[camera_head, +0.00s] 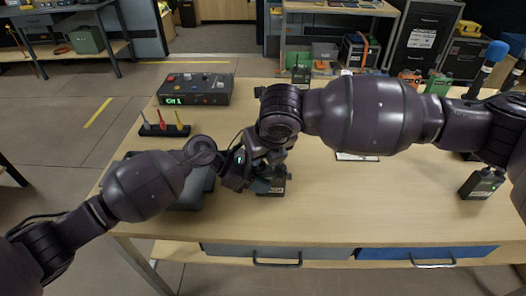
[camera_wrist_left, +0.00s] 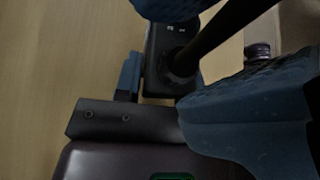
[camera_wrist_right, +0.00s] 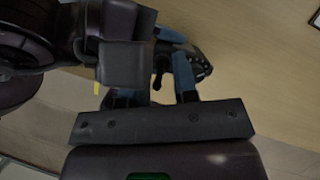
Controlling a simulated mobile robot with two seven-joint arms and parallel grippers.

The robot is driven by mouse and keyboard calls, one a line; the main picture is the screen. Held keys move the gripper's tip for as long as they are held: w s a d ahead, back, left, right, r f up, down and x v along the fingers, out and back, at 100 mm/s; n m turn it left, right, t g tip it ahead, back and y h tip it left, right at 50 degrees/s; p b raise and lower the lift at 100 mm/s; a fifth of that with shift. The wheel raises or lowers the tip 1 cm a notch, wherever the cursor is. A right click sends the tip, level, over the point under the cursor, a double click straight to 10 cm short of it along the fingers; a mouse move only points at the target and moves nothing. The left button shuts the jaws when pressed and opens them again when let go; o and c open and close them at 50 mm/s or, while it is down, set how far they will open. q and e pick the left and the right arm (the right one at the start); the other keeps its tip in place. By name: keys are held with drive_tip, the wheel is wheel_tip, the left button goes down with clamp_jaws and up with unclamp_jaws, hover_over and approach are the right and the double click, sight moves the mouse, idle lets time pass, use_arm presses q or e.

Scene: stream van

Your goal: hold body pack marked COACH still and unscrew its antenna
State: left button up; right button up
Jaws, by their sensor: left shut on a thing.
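A dark body pack (camera_head: 274,189) stands at the front middle of the table, partly hidden by my arms; its lettering is not readable. My left gripper (camera_head: 261,183) is shut on this pack. In the left wrist view, the pack's top (camera_wrist_left: 160,50) shows the round base of a black antenna (camera_wrist_left: 218,35) rising from it. My right gripper (camera_wrist_right: 156,88) reaches in over the pack, its blue fingers apart on either side of the antenna (camera_wrist_right: 159,72), with visible gaps. One left finger is hidden behind a large blue right finger in the left wrist view.
A dark panel (camera_head: 195,88) with a green display and a rack of coloured pieces (camera_head: 164,129) stand at the back left. A grey case (camera_head: 190,192) lies beside my left forearm. Another pack (camera_head: 482,184) stands at the right.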

drive_tip(key=shift+m, duration=0.6)
drive_tip(key=shift+h, duration=0.3)
drive_tip(key=m+h, duration=0.1)
drive_tip(key=m, duration=0.3)
drive_tip(key=shift+t, duration=0.3)
drive_tip(key=shift+w, duration=0.1)
clamp_jaws()
drive_tip(key=shift+r, duration=0.1)
drive_tip(key=n+y, duration=0.1)
drive_tip(key=n, duration=0.3)
